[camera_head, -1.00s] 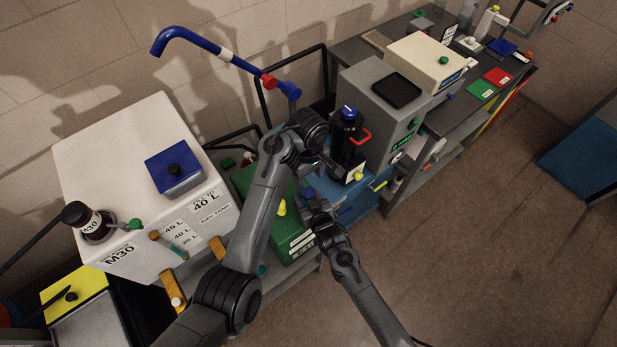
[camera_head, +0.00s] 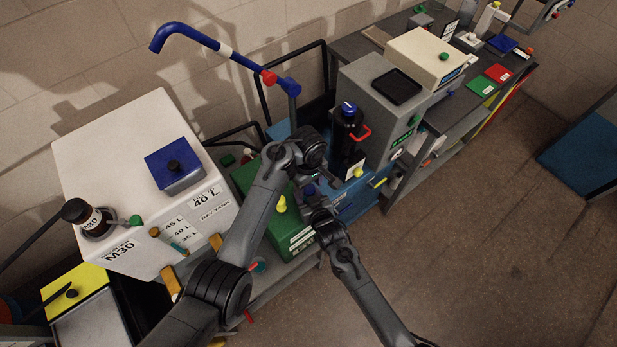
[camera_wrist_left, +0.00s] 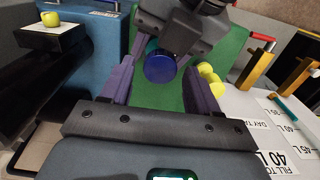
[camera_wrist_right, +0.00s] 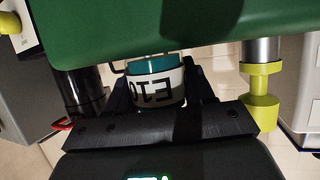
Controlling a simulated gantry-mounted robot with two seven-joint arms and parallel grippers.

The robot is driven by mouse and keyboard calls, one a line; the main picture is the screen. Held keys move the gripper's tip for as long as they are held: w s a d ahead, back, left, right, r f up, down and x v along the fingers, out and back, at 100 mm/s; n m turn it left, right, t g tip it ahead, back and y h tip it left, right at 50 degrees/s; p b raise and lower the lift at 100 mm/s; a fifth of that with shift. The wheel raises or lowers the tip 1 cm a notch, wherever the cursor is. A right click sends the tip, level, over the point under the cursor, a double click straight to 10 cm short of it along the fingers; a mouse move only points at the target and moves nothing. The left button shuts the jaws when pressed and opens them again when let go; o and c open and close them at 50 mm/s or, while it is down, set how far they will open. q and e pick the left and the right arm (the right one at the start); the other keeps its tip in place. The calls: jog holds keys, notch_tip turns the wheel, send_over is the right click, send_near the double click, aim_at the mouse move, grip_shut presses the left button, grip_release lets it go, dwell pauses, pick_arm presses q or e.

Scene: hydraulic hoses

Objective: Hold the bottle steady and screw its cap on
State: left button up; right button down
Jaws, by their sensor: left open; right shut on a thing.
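The bottle (camera_wrist_right: 155,88) shows in the right wrist view as a white-labelled body marked E10 with a teal band. My right gripper (camera_wrist_right: 160,82) is shut around it. A round blue cap (camera_wrist_left: 159,67) shows from above in the left wrist view, in line with the bottle's top; I cannot tell how far it is threaded. My left gripper (camera_wrist_left: 158,85) is open, its fingers on either side of the cap with gaps. In the head view, my left gripper (camera_head: 309,180) is just above my right gripper (camera_head: 318,207); the bottle is mostly hidden there.
A green box (camera_head: 283,232) with yellow knobs lies close beside both grippers. A black cylinder (camera_head: 347,135) with a blue top and red handle stands behind, near a grey cabinet (camera_head: 372,112). A white tank (camera_head: 120,160) is at left. Open floor lies right.

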pick_arm(q)
jog(key=shift+f, duration=0.55)
jog(key=shift+c, duration=0.2)
jog(key=c, duration=1)
jog(key=m, duration=0.6)
jog(key=shift+m, duration=0.3)
jog(key=shift+c, duration=0.2)
jog(key=o, duration=1.2)
jog(key=shift+c, duration=0.2)
jog(key=shift+r, duration=2.25)
